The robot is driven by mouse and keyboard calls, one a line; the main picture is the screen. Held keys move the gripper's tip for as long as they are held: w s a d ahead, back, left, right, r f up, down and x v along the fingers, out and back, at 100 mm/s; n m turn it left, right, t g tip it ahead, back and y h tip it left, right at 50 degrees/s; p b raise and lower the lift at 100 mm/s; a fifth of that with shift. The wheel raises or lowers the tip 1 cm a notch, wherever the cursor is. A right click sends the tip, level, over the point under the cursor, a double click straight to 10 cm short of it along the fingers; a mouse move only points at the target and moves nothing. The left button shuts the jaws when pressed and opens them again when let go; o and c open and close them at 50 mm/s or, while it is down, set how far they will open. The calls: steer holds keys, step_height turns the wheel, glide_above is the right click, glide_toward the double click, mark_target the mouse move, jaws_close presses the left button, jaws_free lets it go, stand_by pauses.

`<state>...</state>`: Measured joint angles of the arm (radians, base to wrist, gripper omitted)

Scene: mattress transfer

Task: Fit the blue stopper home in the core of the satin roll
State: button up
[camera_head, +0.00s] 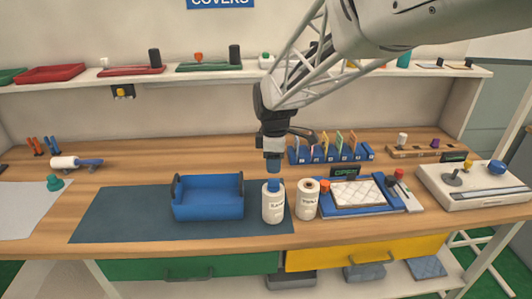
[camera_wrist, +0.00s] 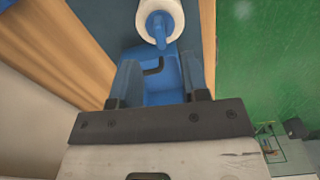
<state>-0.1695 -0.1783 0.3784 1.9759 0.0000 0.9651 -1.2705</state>
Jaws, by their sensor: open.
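The satin roll (camera_head: 273,206) is a white upright roll with a dark label, standing at the right end of the dark mat. The blue stopper (camera_head: 273,185) sticks up from its top; how deep it sits in the core I cannot tell. In the wrist view the roll (camera_wrist: 175,10) shows end-on at the top, with the stopper (camera_wrist: 158,28) at its middle. My gripper (camera_head: 273,167) points down just above the stopper. In the wrist view its two blue-grey fingers (camera_wrist: 158,75) stand apart with nothing gripped; the stopper lies beyond their tips.
A blue tray (camera_head: 208,211) with black handles is close on the left. A blue frame with a quilted pad (camera_head: 357,193) lies farther right. The mat's left part (camera_head: 120,215) is clear.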

steer(key=shift+r, duration=0.65)
stand_by(0.3)
steer(key=s+d+r+m+t, duration=0.1)
steer(key=s+d+m, duration=0.2)
steer(key=s, duration=0.6)
steer(key=s+d+r+m, duration=0.1)
steer(key=s+d+m, duration=0.3)
steer(key=s+m, duration=0.4)
steer(key=s+d+r+m+t, duration=0.1)
steer(key=s+m, duration=0.4)
steer(key=s, duration=0.7)
steer(key=shift+s+d+r+m+t, duration=0.15)
steer(key=shift+d+r+m+t, duration=0.25)
steer(key=shift+d, duration=0.85)
